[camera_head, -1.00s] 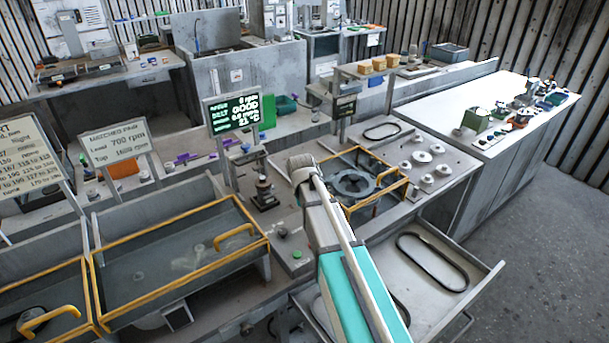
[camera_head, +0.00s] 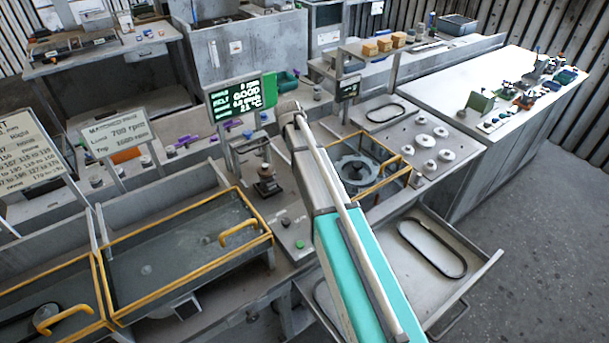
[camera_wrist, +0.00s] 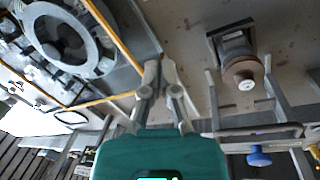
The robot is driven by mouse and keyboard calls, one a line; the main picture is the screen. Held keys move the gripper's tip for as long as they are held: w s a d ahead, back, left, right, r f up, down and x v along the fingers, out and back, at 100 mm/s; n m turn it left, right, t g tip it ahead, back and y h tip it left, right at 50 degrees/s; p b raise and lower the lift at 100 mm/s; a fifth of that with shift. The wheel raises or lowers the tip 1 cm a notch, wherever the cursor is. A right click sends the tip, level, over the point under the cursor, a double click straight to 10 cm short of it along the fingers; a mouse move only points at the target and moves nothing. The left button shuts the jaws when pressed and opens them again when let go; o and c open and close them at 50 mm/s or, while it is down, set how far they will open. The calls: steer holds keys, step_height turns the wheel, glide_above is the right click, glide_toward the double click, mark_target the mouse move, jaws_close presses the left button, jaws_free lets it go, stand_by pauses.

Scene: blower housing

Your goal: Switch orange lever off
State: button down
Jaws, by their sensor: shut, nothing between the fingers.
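I cannot pick out an orange lever with certainty in either view. My gripper (camera_wrist: 160,70) shows in the wrist view with its two fingers close together, shut and empty. It is above the grey bench, between the yellow-framed housing (camera_wrist: 108,22) with a round fan wheel (camera_wrist: 62,40) on the left and a dark post with a brown round top (camera_wrist: 243,73) on the right. In the head view my arm hides the fingers. The housing (camera_head: 385,186) is right of my arm and the post (camera_head: 266,181) is left of it.
A green display (camera_head: 240,102) reading GOOD stands behind the post. A blue knob (camera_wrist: 258,156) shows low in the wrist view. Yellow-framed covers (camera_head: 190,273) lie at left. Signs stand at far left.

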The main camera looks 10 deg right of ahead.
steer(key=shift+f, duration=0.1)
step_height(320, 180, down, 10)
steer(key=d+b, duration=0.2)
steer(key=b, duration=0.8)
steer(key=shift+s+a+r+p, duration=0.1)
steer(key=shift+s+r+p, duration=0.2)
steer(key=shift+s, duration=0.4)
steer(key=shift+s+a+r+p, duration=0.1)
steer(key=shift+s+r+p, duration=0.2)
steer(key=shift+s, duration=0.35)
steer(key=shift+s+a+r+p, duration=0.1)
steer(key=shift+s+r+p, duration=0.15)
steer(key=shift+s, duration=0.45)
steer(key=shift+s+d+r+t+y, duration=0.25)
steer(key=shift+s+r+t+y, duration=0.1)
steer(key=shift+t, duration=0.25)
